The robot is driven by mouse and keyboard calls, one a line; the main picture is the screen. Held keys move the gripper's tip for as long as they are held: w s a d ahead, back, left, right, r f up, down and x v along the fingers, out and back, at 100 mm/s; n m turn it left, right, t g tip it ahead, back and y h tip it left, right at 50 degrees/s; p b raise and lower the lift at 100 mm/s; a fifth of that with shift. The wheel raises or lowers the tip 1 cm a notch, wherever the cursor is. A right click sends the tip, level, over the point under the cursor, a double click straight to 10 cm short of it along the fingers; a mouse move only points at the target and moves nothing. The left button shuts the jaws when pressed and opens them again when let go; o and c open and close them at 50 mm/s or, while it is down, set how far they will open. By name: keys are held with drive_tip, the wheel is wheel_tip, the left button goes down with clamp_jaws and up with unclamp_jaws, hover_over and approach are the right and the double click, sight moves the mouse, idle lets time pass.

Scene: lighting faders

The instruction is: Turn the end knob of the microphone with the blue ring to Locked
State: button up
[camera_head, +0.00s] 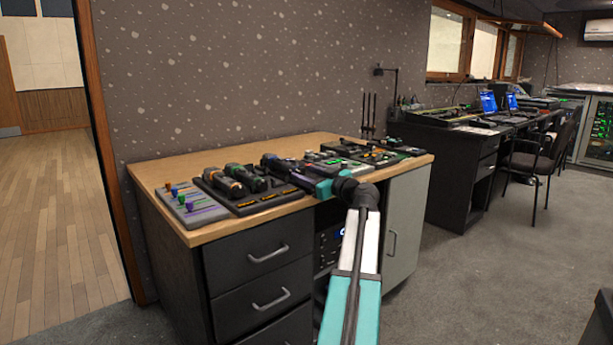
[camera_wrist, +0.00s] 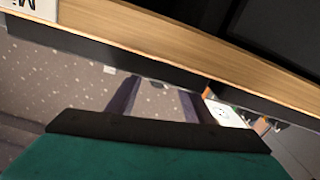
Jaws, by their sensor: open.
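Several dark microphones (camera_head: 245,178) lie in a black tray (camera_head: 268,205) on the wooden-topped desk in the head view. A small coloured band shows on one, but the rings and end knobs are too small to tell apart, so I cannot pick out the blue-ringed one. My gripper (camera_head: 272,160) reaches left over the desk from the teal arm, just right of the microphones. In the wrist view, my gripper (camera_wrist: 165,101) shows two dark fingers spread apart with nothing between them. No microphone shows clearly in the wrist view.
A grey fader panel (camera_head: 192,207) with coloured knobs sits left of the tray. Dark equipment (camera_head: 372,152) stands on the desk's right half. The wooden desk top (camera_head: 165,172) is bare at the back left. A speckled wall (camera_head: 240,75) rises behind. A chair (camera_head: 540,160) stands far right.

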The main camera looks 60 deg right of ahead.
drive_tip(key=c, duration=1.1)
drive_tip(key=shift+r+m+p, duration=0.1)
drive_tip(key=shift+m+p, duration=0.85)
drive_tip(key=shift+m, duration=0.65)
drive_tip(key=shift+m+p, duration=0.6)
drive_tip(key=shift+m, duration=0.6)
drive_tip(key=o, duration=1.1)
drive_tip(key=shift+s, duration=0.1)
drive_tip(key=p+v, duration=0.3)
drive_tip(key=v, duration=1)
drive_tip(key=shift+s, duration=0.3)
